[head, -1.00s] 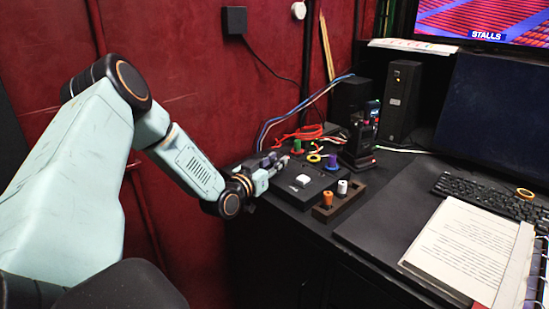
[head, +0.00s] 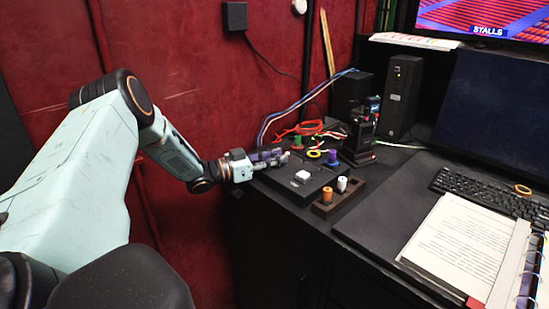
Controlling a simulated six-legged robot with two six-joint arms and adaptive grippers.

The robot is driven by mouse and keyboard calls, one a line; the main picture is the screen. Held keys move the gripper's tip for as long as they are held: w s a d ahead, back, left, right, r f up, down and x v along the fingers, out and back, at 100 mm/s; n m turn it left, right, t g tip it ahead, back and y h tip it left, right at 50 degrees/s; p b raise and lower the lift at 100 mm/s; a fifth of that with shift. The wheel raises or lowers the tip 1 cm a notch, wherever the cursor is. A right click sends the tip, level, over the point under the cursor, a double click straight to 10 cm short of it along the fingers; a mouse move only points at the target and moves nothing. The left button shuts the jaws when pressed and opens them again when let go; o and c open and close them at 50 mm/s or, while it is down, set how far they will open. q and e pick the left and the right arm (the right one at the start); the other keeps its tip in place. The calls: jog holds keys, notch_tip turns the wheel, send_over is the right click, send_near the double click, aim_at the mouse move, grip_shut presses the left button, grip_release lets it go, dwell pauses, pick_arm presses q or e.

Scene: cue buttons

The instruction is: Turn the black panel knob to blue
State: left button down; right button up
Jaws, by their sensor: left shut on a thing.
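The black panel (head: 318,186) lies on the left end of the black desk, with a white square button (head: 302,176) on it. My left gripper (head: 284,160) comes in from the left, low over the panel's back left part. It is shut at the panel's knob; the fingers hide the knob, so its pointer and setting cannot be read. My right gripper is out of view.
A dark wooden block (head: 341,200) with an orange peg (head: 327,194) and a white peg (head: 342,184) stands just right of the panel. A black device (head: 361,137) stands behind. A keyboard (head: 480,193) and an open binder (head: 468,248) lie to the right.

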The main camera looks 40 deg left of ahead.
pick_arm(q)
jog(key=shift+f, duration=0.1)
dwell(0.3)
jog(key=c, duration=1.1)
grip_release()
jog(key=shift+o, duration=0.2)
jog(key=v, duration=0.6)
jog(key=shift+s+a, duration=0.25)
jog(key=shift+s, duration=0.35)
